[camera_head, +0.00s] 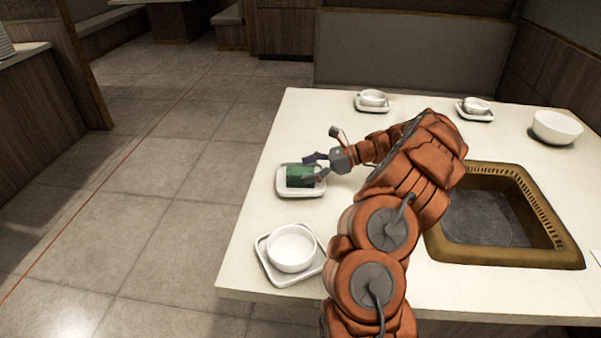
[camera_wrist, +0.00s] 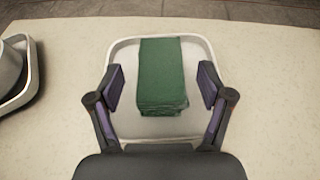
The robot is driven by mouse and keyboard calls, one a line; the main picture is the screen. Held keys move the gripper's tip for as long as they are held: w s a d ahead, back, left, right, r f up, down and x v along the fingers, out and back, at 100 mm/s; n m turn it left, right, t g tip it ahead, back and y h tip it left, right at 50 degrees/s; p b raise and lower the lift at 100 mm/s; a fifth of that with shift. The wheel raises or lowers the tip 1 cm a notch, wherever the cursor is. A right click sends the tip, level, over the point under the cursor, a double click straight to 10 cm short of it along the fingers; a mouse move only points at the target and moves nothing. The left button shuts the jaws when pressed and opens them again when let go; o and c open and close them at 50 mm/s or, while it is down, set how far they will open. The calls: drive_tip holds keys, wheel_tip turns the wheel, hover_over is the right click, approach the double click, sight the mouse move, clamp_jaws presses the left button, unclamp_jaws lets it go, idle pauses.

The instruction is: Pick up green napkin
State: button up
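The green napkin (camera_head: 300,176) is a folded dark green block lying on a small white square plate (camera_head: 301,193) near the table's left edge. In the wrist view the napkin (camera_wrist: 162,77) lies between my two fingers, on the plate (camera_wrist: 203,47). My gripper (camera_head: 314,167) reaches in from the right at the napkin. In the wrist view my gripper (camera_wrist: 161,88) is open, with a finger on each side and a visible gap between each pad and the napkin. Whether the fingertips are level with the napkin is hard to tell.
A white bowl (camera_head: 291,246) on a square plate stands at the near left. Cups on saucers (camera_head: 373,98) (camera_head: 475,105) and a bigger white bowl (camera_head: 557,126) are at the back. A brown-framed sunken well (camera_head: 502,252) lies right of my arm on the white table (camera_head: 330,125).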

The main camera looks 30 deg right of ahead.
sight(309, 171)
drive_tip(key=c, duration=0.8)
drive_tip(key=shift+r, duration=1.55)
drive_tip(key=shift+s+r, duration=0.15)
drive_tip(key=shift+r, duration=0.15)
drive_tip(key=s+a, duration=0.1)
drive_tip(key=s, duration=0.4)
drive_tip(key=s+a+r+b, duration=0.1)
drive_tip(key=s, duration=0.4)
drive_tip(key=s+a, duration=0.2)
drive_tip(key=s, duration=0.3)
drive_tip(key=shift+r, duration=0.15)
